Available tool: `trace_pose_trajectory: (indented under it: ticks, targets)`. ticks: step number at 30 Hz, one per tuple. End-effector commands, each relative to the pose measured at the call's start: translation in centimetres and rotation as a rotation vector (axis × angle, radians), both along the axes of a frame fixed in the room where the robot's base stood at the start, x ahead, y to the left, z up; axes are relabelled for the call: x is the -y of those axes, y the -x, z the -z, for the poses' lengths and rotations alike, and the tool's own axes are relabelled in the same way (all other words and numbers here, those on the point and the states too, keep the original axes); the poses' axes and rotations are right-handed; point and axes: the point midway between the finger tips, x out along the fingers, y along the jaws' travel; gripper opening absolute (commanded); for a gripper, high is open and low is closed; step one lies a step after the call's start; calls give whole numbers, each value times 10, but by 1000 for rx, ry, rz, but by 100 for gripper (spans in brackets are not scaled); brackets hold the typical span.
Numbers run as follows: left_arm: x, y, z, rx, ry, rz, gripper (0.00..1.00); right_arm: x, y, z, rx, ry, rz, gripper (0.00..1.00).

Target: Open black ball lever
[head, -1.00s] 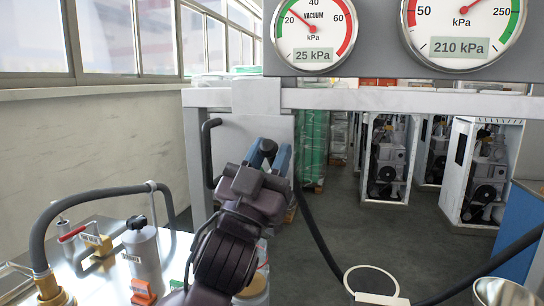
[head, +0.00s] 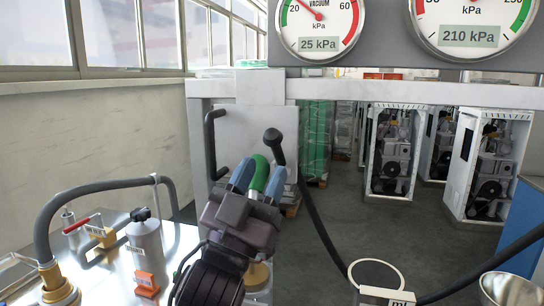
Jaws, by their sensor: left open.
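The black ball lever (head: 272,136) shows in the head view as a dark round knob on a short dark stem, near the pale panel under the gauges. My left gripper (head: 259,176) is below and slightly left of the knob, its blue fingers spread apart. A green rounded piece (head: 260,170) shows between the fingertips; I cannot tell whether they touch it. The knob is clear of the fingers. The lever's lower end is hidden or merges with the dark hose behind. My right gripper is not in view.
Two gauges (head: 317,30) hang above the frame beam (head: 400,92). A steel bench at left holds a silver canister (head: 145,245), a red-handled valve (head: 77,225) and a thick hose (head: 90,190). A white-rimmed jug (head: 385,290) and a metal cup (head: 505,287) are at lower right.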

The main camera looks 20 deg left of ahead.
Motion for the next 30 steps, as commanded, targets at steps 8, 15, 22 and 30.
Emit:
trace_pose_trajectory:
  ticks: [8,15,22,30]
  targets:
    - [-8,27,31,-4,-1,-1,41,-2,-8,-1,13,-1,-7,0]
    - [-10,37,39,-1,-1,-1,41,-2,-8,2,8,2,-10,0]
    - [-11,38,39,1,-1,-1,41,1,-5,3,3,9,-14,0]
    - [-11,38,39,0,-1,-1,41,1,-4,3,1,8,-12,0]
